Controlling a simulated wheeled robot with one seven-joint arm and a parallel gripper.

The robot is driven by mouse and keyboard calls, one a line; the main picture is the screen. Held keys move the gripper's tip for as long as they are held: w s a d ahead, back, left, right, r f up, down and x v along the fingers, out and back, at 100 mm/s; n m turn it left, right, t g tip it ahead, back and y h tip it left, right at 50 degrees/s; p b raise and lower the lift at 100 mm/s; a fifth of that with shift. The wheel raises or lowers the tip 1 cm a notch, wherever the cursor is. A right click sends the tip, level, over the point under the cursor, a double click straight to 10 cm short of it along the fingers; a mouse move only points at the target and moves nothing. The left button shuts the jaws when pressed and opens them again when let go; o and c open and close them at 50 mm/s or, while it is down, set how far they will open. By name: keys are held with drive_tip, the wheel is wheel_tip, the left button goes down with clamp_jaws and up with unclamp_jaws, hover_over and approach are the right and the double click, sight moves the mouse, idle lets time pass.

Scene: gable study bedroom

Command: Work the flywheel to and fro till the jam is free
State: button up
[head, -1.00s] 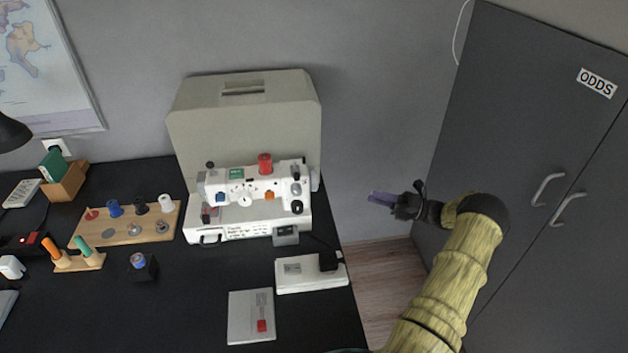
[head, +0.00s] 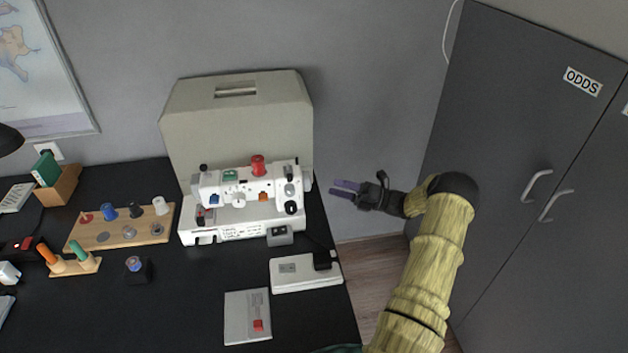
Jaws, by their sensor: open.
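The white sewing machine (head: 240,200) stands on the black desk, its long side facing me. The flywheel (head: 307,182) shows only as a narrow grey edge at the machine's right end, so its jam cannot be seen. My gripper (head: 333,188) is to the right of the flywheel, past the desk's right side in the picture. Its two purple fingers point left toward the machine, are spread apart and hold nothing. A small gap shows between fingertips and flywheel.
A beige machine cover (head: 237,120) stands behind the machine. A white pedal (head: 305,272), a grey booklet (head: 247,316) and a wooden spool board (head: 120,236) lie on the desk. A dark cupboard (head: 500,120) stands at right, behind my arm.

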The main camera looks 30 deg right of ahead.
sight(306, 181)
drive_tip(key=x, duration=0.8)
drive_tip(key=shift+p, duration=0.4)
drive_tip(key=shift+f, duration=0.1)
drive_tip(key=shift+c, duration=0.2)
drive_tip(key=c, duration=1)
